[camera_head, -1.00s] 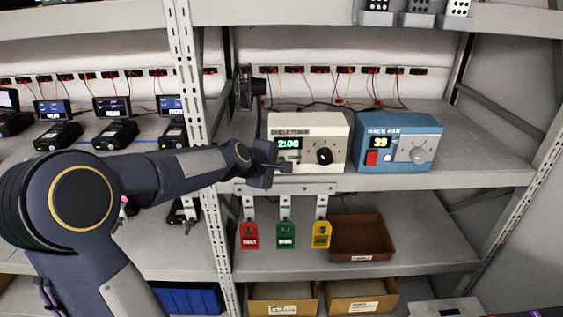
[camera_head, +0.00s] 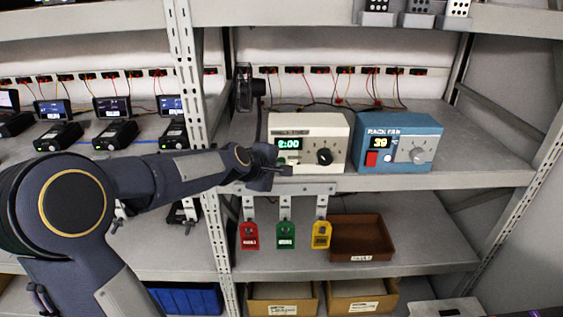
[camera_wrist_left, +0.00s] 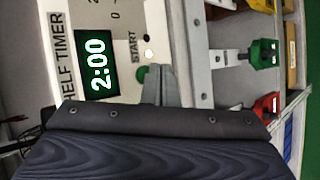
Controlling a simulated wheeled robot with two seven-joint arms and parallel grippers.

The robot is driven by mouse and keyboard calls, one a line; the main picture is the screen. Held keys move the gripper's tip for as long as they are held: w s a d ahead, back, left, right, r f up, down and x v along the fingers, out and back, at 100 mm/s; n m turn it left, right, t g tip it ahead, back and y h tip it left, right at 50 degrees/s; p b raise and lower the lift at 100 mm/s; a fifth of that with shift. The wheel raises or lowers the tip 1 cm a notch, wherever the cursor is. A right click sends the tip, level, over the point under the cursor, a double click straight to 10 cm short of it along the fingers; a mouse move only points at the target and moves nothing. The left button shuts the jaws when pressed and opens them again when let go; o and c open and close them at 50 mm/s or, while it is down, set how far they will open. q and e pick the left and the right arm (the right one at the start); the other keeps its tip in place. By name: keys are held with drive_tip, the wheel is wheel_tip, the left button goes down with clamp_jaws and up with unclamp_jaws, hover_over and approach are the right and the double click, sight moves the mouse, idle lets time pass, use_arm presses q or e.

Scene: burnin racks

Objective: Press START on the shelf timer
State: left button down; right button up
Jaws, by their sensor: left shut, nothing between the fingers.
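The shelf timer (camera_head: 335,135) is a cream box on the middle shelf, with a black knob and a green display reading 2:00. In the left wrist view its face (camera_wrist_left: 95,18) shows the display (camera_wrist_left: 97,64) and the word START beside a round green button (camera_wrist_left: 141,76). My left gripper (camera_head: 286,170) is shut and empty at the timer's lower left front. In the left wrist view its fingertips (camera_wrist_left: 155,72) lie right beside the green button and partly cover it. I cannot tell whether they touch it. My right gripper is not in view.
A blue rack fan box (camera_head: 398,142) with a red switch stands right of the timer. A small black fan (camera_head: 244,88) stands to its left. Red, green and yellow tags (camera_head: 285,235) hang below the shelf edge, beside a brown tray (camera_head: 361,238). A shelf upright (camera_head: 185,70) stands left.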

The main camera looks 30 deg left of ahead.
use_arm(q)
drive_tip(key=shift+s+d, duration=0.1)
drive_tip(key=s+d, duration=0.1)
drive_tip(key=s, duration=0.1)
drive_tip(key=s+d+p, duration=0.1)
drive_tip(key=s, duration=0.1)
drive_tip(key=shift+s+d, duration=0.1)
drive_tip(key=shift+d, duration=0.2)
idle(0.9)
drive_tip(key=s+d+f+m+g+h, duration=0.1)
drive_tip(key=s+d+f+m+g, duration=0.1)
drive_tip(key=s+m, duration=0.3)
drive_tip(key=s+d+f+m+g+h, duration=0.1)
drive_tip(key=s+d+m, duration=0.4)
drive_tip(key=s, duration=0.8)
drive_tip(key=s+d+f+m+g+h, duration=0.1)
drive_tip(key=s+d+f+m+g, duration=0.1)
drive_tip(key=s+m, duration=0.5)
drive_tip(key=shift+s+d+f+g, duration=0.3)
drive_tip(key=shift+s+d+g, duration=0.2)
drive_tip(key=shift+s+d, duration=0.55)
